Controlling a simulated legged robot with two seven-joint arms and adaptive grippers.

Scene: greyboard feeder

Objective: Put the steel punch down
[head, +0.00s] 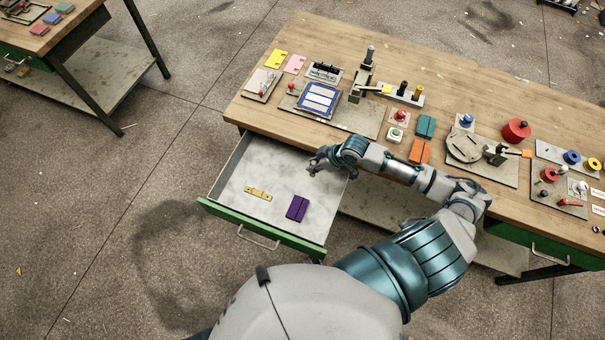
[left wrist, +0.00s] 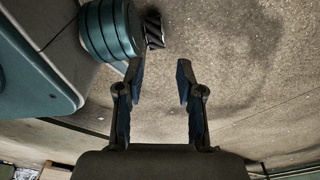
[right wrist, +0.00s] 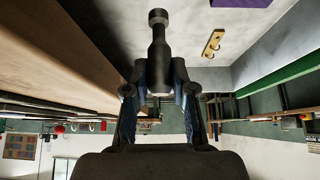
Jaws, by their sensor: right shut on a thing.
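The steel punch (right wrist: 158,45) shows in the right wrist view as a dark grey rod with a thick body and a round knob end. My right gripper (right wrist: 160,80) is shut on it. In the head view my right gripper (head: 318,160) is over the back right part of the open drawer, near the table's front edge; the punch is too small there to make out clearly. My left gripper (left wrist: 160,75) is open and empty above the concrete floor in the left wrist view, and is out of the head view.
The open drawer (head: 232,183) holds a yellow bar (head: 258,194) and a purple block (head: 297,208), with bare floor around them. The wooden tabletop (head: 330,32) carries a blue-framed plate (head: 318,98), a press (head: 362,80), buttons, an orange block (head: 419,151) and red knobs.

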